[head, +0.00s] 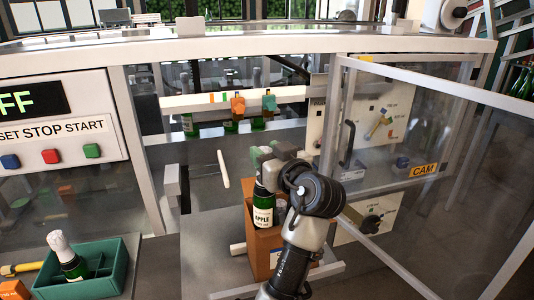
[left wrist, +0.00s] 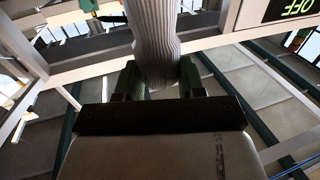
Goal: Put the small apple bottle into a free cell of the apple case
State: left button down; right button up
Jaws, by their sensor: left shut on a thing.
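The green apple bottle (head: 263,212), with a white APPLE label, stands upright under my left gripper (head: 264,158). The gripper is shut on its top. In the left wrist view the pale ribbed top of the bottle (left wrist: 156,40) sits between the two fingers. The apple case (head: 264,258) is an orange-brown box directly below the bottle. The bottle's lower end meets the case's top edge in the picture; I cannot tell how deep it sits. Another dark bottle (head: 281,205) shows partly beside it, behind my arm. The cells are hidden. My right gripper is not in view.
A green divided tray (head: 103,287) at bottom left holds a white-topped bottle (head: 68,256). A clear door (head: 440,120) with a white frame hangs open on the right. Several bottles stand inside the machine behind. A control panel (head: 55,125) is at left.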

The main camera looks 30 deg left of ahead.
pick_arm(q)
jog(key=b, duration=0.7)
send_over(271, 207)
jog(key=a, duration=0.2)
jog(key=shift+w+d+f, duration=0.15)
jog(key=shift+f, duration=1.6)
jog(key=shift+w+d+f, duration=0.1)
jog(key=shift+w+f, duration=0.05)
jog(key=shift+f, duration=1.95)
jog(key=shift+f+b, duration=2.6)
jog(key=shift+f, duration=0.05)
jog(key=c, duration=0.6)
grip_release()
jog(key=shift+f, duration=0.1)
